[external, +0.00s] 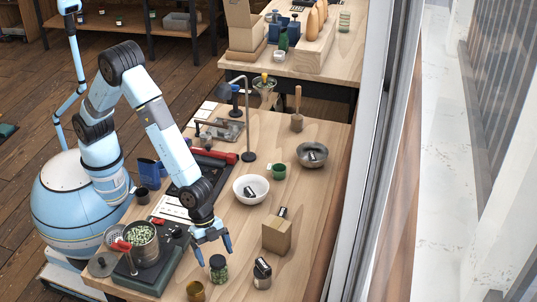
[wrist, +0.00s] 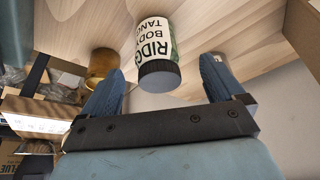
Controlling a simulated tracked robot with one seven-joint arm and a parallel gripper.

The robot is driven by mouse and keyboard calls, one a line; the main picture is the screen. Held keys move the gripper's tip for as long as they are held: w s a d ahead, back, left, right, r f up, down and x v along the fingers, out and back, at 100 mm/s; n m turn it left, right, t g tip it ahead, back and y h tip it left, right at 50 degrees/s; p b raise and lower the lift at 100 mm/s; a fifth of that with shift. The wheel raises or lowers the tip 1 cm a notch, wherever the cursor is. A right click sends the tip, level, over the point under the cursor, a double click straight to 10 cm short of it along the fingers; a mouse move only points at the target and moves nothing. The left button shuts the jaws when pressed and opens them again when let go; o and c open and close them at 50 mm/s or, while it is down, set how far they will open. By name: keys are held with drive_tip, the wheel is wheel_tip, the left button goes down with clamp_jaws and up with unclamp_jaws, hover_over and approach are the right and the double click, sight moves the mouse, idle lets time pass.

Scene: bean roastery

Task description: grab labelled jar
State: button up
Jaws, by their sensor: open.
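A small glass jar (external: 218,269) with a dark lid and green contents stands near the front of the wooden table. In the wrist view the jar (wrist: 155,40) shows a white label with dark lettering, partly reading "BODY", and its dark lid faces me. My gripper (external: 215,256) points down just above and behind the jar, its two blue fingers spread. In the wrist view my gripper (wrist: 164,68) is open, with the jar ahead between the fingers and not visibly touching either. Another jar (external: 262,274), dark with a black-and-white label, stands to the right.
A brass-coloured tin (external: 195,291) stands close left of the jar and also shows in the wrist view (wrist: 102,62). A scale (external: 147,281) with a pot of green beans (external: 143,240) stands left.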

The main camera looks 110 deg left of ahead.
sight(218, 267)
drive_tip(key=shift+d+x, duration=0.2)
drive_tip(key=shift+x, duration=2.7)
drive_tip(key=shift+r, duration=0.1)
drive_tip(key=c, duration=1.3)
